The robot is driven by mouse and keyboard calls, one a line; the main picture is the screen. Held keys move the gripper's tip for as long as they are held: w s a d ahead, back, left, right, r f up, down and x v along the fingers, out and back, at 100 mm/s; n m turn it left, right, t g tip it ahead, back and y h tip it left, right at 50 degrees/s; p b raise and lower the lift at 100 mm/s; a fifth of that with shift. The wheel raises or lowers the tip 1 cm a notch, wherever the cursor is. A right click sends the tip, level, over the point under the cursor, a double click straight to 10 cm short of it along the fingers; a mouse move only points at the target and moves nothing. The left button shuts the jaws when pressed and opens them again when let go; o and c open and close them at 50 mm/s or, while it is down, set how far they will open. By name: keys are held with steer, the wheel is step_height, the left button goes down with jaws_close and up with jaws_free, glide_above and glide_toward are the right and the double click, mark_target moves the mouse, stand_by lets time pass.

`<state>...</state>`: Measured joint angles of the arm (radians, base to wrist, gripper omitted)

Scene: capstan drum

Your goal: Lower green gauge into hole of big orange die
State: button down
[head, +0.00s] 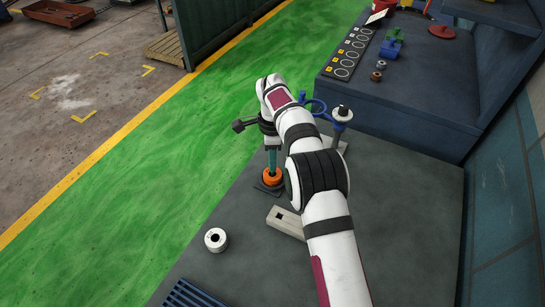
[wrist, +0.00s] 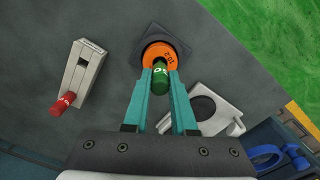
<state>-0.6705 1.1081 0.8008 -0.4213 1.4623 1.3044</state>
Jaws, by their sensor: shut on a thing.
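The green gauge (wrist: 160,74) is held between the teal fingertips of my gripper (wrist: 160,80), which is shut on it. The big orange die (wrist: 153,51) sits on a dark square base (wrist: 178,36) on the bench. In the head view the fingers of my gripper (head: 272,158) point down close above the orange die (head: 271,178). The gauge cannot be made out there. I cannot tell whether its tip is inside the hole.
A pale block (wrist: 78,76) with a slot and a red gauge (wrist: 63,103) stand left of the die. A pale plate with a dark round patch (wrist: 204,106) lies to the right. A blue-ringed post (head: 340,117) stands behind my arm.

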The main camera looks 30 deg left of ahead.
steer(key=shift+f, duration=1.15)
stand_by(3.9)
steer(key=c, duration=0.6)
jaws_free()
steer(key=shift+c, duration=0.2)
step_height(320, 180, up, 16)
steer(key=shift+f, duration=0.1)
